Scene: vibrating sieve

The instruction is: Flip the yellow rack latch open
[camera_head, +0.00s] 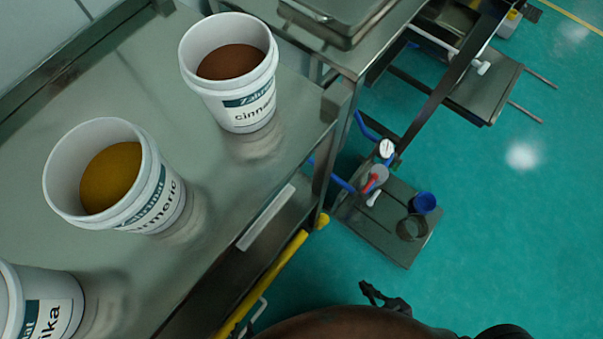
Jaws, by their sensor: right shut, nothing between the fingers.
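A yellow bar (262,287) runs along the lower side of the steel rack, with a yellow knob (322,220) near its upper end. I cannot tell which part is the latch, or whether it is open. A dark gripper (385,298), which I take to be my right, shows small near the bottom middle, above a brown part of my body. It is shut and empty, to the right of the yellow bar and apart from it. My left gripper is not seen.
White buckets of brown powder (231,62) and yellow powder (110,178) stand on the steel table (240,190), with a third bucket (52,303) at lower left. A low steel platform (375,232) holds a blue cup (423,202). The green floor (510,220) at right is clear.

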